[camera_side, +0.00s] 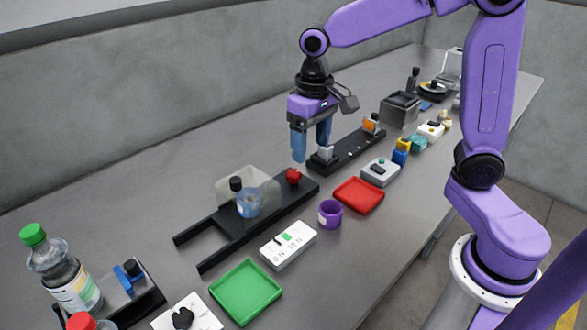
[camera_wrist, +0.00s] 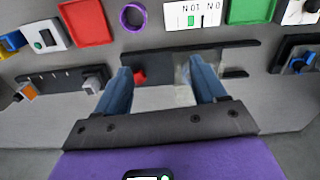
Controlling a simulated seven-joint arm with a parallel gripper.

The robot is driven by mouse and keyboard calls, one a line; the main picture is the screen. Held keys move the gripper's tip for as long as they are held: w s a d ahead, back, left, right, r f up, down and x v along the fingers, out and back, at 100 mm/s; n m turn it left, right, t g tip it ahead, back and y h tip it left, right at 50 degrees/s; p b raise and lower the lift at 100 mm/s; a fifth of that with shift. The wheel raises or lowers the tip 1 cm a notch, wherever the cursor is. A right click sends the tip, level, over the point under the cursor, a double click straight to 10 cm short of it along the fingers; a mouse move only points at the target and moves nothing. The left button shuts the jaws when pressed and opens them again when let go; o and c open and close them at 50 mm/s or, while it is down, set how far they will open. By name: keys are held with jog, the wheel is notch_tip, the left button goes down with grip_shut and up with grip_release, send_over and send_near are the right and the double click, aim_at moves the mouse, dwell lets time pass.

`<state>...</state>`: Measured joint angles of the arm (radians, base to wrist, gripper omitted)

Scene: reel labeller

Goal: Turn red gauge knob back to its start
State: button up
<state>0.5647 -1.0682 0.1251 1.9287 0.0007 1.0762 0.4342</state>
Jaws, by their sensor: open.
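The red gauge knob (camera_side: 293,175) stands on the right end of a black fixture (camera_side: 240,220) in the side view. My gripper (camera_side: 311,147) is above the bench, up and slightly right of the knob. Its two blue fingers (camera_wrist: 160,88) are spread apart with nothing seen between them in its grip. The knob is apart from the fingers in the side view. Any pointer mark on the knob is too small to read.
A clear upright panel (camera_side: 250,185) and a blue-tinted clear cup (camera_side: 249,203) stand on the fixture left of the knob. A black rail with a grey block (camera_side: 326,153) lies behind. A purple ring (camera_side: 330,213), red tray (camera_side: 358,195) and white gauge box (camera_side: 288,244) lie in front.

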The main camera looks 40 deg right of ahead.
aim_at(293, 173)
jog(key=w+d+m, duration=0.7)
jog(key=w+d, duration=0.1)
jog(key=w, duration=0.5)
jog(key=f, duration=1.7)
jog(key=shift+s+a+f, duration=0.2)
jog(key=shift+f, duration=0.2)
jog(key=c, duration=1)
